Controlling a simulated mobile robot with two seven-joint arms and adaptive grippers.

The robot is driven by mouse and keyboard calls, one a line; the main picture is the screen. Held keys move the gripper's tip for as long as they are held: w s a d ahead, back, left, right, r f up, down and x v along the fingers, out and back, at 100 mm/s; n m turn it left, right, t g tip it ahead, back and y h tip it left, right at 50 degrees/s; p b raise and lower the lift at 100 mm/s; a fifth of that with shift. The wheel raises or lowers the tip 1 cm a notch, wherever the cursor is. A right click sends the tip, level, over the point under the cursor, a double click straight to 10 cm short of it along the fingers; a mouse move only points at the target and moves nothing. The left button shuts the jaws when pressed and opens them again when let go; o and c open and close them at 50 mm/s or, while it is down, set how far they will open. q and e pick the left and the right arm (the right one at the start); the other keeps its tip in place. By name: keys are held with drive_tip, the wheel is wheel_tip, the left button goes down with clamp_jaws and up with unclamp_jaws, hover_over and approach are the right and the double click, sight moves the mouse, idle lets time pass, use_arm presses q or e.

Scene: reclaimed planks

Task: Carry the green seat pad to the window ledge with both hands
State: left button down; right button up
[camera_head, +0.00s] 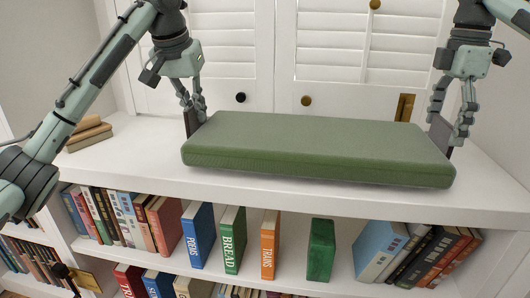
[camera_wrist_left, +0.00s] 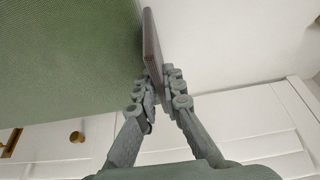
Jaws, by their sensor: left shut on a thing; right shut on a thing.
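The green seat pad (camera_head: 315,148) is level over the front part of the white window ledge (camera_head: 125,160). I cannot tell for sure whether its underside touches the ledge. My left gripper (camera_head: 193,108) is shut on a dark brown tab at the pad's left end. In the left wrist view, the fingers (camera_wrist_left: 160,90) close on that tab (camera_wrist_left: 152,48), beside the green pad (camera_wrist_left: 65,60). My right gripper (camera_head: 452,128) is shut at a similar dark tab at the pad's right end, partly hidden by its fingers.
White shutters (camera_head: 335,50) with round knobs stand behind the ledge. The ledge is bare between the stack and the pad.

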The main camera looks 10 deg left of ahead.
use_arm(q)
drive_tip(key=shift+f+b, duration=0.5)
drive_tip(key=shift+f, duration=0.15)
use_arm(e)
drive_tip(key=shift+f, duration=0.65)
use_arm(q)
drive_tip(key=c, duration=2)
unclamp_jaws()
use_arm(e)
drive_tip(key=o, duration=1.5)
use_arm(q)
drive_tip(key=o, duration=0.4)
drive_tip(key=shift+c, duration=0.2)
use_arm(e)
drive_tip(key=shift+o, duration=1.1)
use_arm(q)
drive_tip(key=v, duration=1.1)
drive_tip(key=shift+s+r, duration=0.2)
drive_tip(key=shift+r, duration=0.25)
use_arm(e)
drive_tip(key=shift+r, duration=0.15)
use_arm(q)
drive_tip(key=shift+s, duration=0.1)
use_arm(e)
wheel_tip(320, 180, up, 12)
drive_tip(key=shift+f, duration=0.1)
